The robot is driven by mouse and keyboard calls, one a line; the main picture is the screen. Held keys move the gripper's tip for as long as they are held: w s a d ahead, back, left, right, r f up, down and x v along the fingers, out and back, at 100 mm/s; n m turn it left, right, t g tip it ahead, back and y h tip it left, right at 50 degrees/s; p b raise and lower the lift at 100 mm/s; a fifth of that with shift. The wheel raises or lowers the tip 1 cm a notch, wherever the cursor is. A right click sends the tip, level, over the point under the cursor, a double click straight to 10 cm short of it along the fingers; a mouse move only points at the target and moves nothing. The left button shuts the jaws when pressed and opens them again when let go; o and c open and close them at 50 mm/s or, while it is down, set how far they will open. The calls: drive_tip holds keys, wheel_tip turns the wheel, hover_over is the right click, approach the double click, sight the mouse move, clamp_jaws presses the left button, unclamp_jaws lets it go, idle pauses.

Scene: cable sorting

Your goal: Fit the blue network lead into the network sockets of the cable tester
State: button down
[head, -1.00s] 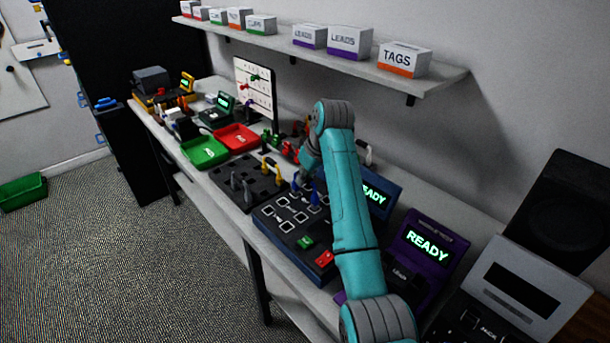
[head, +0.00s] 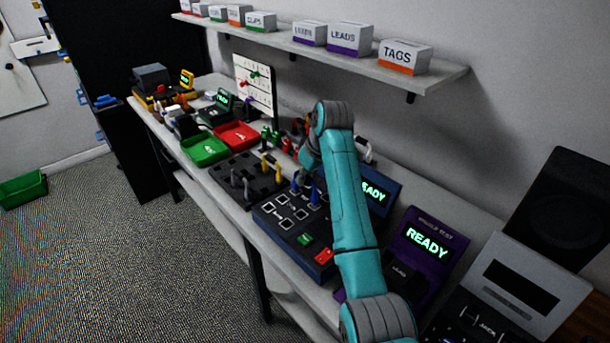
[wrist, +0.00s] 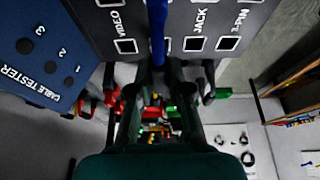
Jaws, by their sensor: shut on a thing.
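The cable tester is a dark panel (head: 270,222) on the bench with white-outlined sockets and a blue screen housing (head: 376,190) reading "READY". In the wrist view its panel (wrist: 180,24) shows sockets marked VIDEO, JACK and 3-PIN, beside the blue face (wrist: 35,60) lettered "CABLE TESTER". My gripper (wrist: 158,66) is shut on the blue network lead (wrist: 158,35), over the panel. In the head view two blue pieces of the lead show, one (head: 315,197) above the sockets and one (head: 295,187) near the panel's far edge. My arm hides the fingers there; whether either end is seated cannot be told.
A dark block with grey and yellow pegs (head: 240,178) adjoins the tester. Green (head: 204,150) and red (head: 237,134) trays lie beyond it. A purple tester (head: 425,245) stands close on the right. A shelf (head: 330,52) with boxes hangs above.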

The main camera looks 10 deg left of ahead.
drive_tip(key=shift+f, duration=0.1)
idle(0.6)
drive_tip(key=shift+c, duration=2.3)
unclamp_jaws()
drive_tip(key=shift+r, duration=4)
